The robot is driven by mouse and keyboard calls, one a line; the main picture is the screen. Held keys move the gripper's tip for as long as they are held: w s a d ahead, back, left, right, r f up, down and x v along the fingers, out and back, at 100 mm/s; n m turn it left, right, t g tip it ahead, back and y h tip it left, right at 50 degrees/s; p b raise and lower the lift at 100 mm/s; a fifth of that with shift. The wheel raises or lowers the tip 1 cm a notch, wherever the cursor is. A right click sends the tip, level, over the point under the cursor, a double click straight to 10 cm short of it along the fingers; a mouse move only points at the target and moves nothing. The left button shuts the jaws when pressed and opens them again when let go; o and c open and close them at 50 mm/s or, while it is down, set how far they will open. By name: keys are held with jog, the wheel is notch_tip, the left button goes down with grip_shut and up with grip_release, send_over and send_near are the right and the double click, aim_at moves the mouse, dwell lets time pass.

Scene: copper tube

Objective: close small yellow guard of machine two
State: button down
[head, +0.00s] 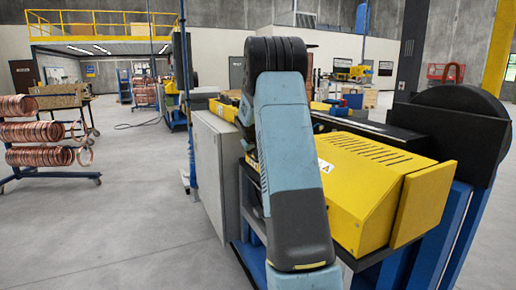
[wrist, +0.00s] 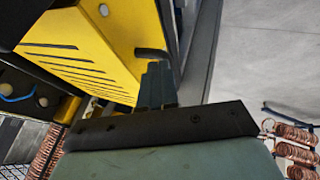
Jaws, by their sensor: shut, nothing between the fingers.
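A yellow guard with a row of dark slots (head: 365,165) lies on the machine at the right in the head view, and looks down flat. A narrower yellow panel (head: 424,203) is at its right end. I cannot tell which is the small guard. In the head view my arm hides the gripper and part of the machine.
A grey cabinet (head: 212,170) stands left of my arm. A large black wheel-shaped housing (head: 462,120) rises at the right. A blue rack of copper coils (head: 40,140) is far left, also in the wrist view (wrist: 298,150). Grey floor at left is open.

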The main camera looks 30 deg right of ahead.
notch_tip(320, 180, down, 2)
jog(key=shift+a+f, duration=0.1)
